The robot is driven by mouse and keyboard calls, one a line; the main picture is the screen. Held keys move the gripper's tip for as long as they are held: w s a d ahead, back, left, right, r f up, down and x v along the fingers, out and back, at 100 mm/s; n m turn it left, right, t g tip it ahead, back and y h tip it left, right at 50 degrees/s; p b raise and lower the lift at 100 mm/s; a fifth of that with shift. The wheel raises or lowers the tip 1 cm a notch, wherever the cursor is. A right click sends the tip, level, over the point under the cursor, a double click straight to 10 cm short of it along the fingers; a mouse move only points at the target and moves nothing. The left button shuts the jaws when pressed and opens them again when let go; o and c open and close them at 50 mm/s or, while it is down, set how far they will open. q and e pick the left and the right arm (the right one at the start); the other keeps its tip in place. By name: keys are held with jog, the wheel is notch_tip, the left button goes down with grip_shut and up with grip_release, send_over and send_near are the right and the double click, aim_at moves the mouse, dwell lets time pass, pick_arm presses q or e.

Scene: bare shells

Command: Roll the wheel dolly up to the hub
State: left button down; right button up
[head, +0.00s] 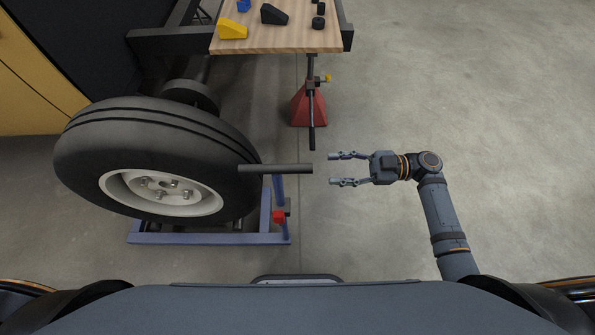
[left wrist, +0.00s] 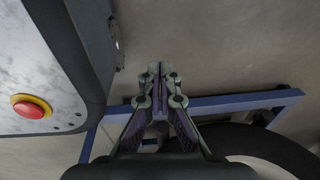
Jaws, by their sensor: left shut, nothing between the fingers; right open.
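The wheel dolly (head: 262,238) is a low blue frame on the floor, with an upright post and a dark horizontal handle bar (head: 285,168) pointing right. A large black tyre on a pale rim (head: 190,202) stands upright on it. The dark round hub (head: 192,92) is behind the tyre, apart from it and partly hidden. My right gripper (head: 334,169) is open and empty, facing left, just off the handle's free end. My left gripper (left wrist: 156,70) is shut and empty in the left wrist view, where the blue frame (left wrist: 230,103) and part of the tyre (left wrist: 270,145) also show.
A red jack stand (head: 309,108) with a dark lever stands right of the hub. Above it, a wooden board (head: 275,38) carries a yellow wedge (head: 232,30), a black wedge and small blocks. A yellow cabinet (head: 30,95) is at the left. The floor at right is clear.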

aim_at(300, 169)
jog(key=a+p, duration=0.2)
jog(key=a, duration=0.7)
jog(key=shift+a, duration=0.75)
pick_arm(q)
jog(key=shift+s+r, duration=0.55)
jog(key=shift+r, duration=0.35)
pick_arm(e)
grip_shut()
